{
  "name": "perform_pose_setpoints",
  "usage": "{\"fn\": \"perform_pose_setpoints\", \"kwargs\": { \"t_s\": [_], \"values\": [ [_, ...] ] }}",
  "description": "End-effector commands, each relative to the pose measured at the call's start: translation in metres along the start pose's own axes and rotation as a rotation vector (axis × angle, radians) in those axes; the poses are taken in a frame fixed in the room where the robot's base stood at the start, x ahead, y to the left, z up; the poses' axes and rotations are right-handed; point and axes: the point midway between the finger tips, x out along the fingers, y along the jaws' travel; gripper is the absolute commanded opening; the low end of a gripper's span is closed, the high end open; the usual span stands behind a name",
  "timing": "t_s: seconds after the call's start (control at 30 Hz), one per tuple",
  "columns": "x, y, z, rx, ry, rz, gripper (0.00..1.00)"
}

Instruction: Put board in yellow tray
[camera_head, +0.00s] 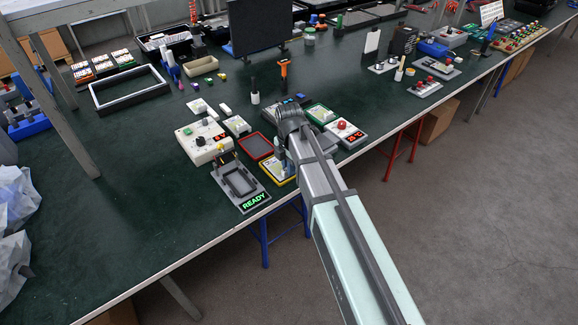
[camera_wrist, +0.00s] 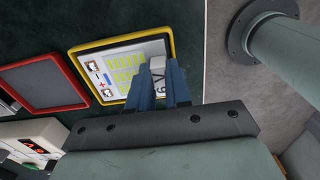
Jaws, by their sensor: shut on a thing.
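The yellow tray (camera_wrist: 110,41) is in the upper middle of the wrist view; in the head view part of it (camera_head: 266,174) shows beside my arm. A whitish board (camera_wrist: 112,62) with rows of yellow-green cells lies within the tray's rim in the wrist view. My gripper (camera_wrist: 160,85) has its blue-grey fingers over the tray's right part, shut on a light grey block at the board's right side, which seems to be part of the board. The fingers hide the board's lower right, and I cannot tell whether it rests on the tray floor.
An empty red-rimmed tray (camera_wrist: 42,84) lies left of the yellow one. A grey fixture with a green READY sign (camera_head: 254,201) stands near the table's front edge. A white control box (camera_head: 203,141) stands behind it.

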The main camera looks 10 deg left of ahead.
Motion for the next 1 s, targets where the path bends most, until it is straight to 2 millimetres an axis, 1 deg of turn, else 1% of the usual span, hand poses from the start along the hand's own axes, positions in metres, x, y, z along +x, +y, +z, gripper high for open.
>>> {"fn": "perform_pose_setpoints", "kwargs": {
  "t_s": [0.13,0.17,0.4,0.63,0.77,0.87,1.0],
  "values": [
    [0.003,0.0,0.0,0.0,0.0,-0.001,0.0],
    [0.003,0.0,0.0,0.0,0.0,0.0,0.21],
    [0.003,0.0,0.0,0.0,0.0,0.0,0.44],
    [0.002,0.0,0.0,0.0,0.0,0.0,0.44],
    [-0.003,0.0,0.0,0.0,0.0,0.001,0.44],
    [-0.012,0.001,0.0,0.0,-0.001,0.002,0.44],
    [-0.032,0.001,0.0,0.0,-0.001,0.003,0.44]
  ]
}}
